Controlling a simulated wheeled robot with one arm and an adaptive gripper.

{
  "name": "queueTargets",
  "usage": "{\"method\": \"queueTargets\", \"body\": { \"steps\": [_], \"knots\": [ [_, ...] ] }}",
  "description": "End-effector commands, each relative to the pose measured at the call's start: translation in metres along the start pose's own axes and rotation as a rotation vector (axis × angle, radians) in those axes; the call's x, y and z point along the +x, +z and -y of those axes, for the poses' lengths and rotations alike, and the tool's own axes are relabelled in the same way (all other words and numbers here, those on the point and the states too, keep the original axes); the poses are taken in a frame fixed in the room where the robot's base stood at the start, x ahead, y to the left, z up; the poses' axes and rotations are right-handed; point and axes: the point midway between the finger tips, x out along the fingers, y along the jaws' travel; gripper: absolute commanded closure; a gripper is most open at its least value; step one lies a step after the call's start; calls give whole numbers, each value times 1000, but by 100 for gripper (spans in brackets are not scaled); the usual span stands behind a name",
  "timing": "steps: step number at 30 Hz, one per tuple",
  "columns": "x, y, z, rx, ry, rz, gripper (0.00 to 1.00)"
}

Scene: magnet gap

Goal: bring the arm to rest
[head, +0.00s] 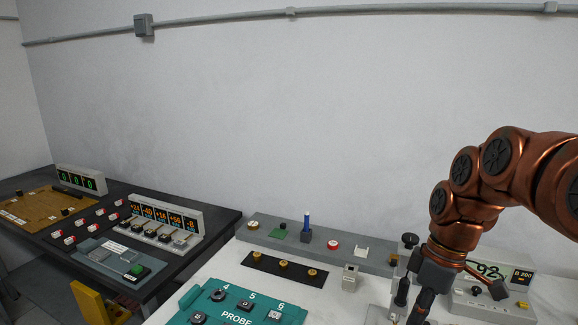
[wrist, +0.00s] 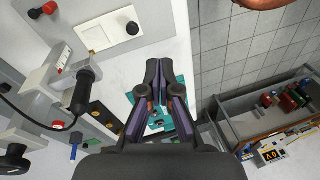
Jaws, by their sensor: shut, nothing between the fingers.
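My gripper shows in the wrist view (wrist: 160,70) with its fingertips together and nothing between them. It hangs above the edge of the light bench, with part of the teal probe panel (wrist: 182,82) behind the fingers. In the head view my copper-coloured arm comes in from the right and bends down over the right end of the bench. My gripper (head: 420,310) is at the bottom edge there, and its fingertips are partly cut off.
A dark bench (head: 215,222) with displays stands left. Tiled floor (wrist: 225,50) is clear beside the light bench.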

Motion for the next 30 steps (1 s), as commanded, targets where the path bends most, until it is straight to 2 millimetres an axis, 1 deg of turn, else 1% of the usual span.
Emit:
{"method": "queueTargets", "body": {
  "steps": [1,3,6,8,12,18,21,24,27,30],
  "knots": [
    [0,0,16,42,7,16,100],
    [5,2,38,120,14,37,100],
    [14,8,66,236,26,67,100],
    [19,13,82,310,41,79,100],
    [34,30,118,490,68,113,100],
    [57,59,158,752,117,142,100],
    [65,72,170,855,139,146,100],
    [72,81,178,923,151,150,100],
    [74,85,181,957,157,149,100],
    [75,86,181,961,158,149,100]
  ]
}}
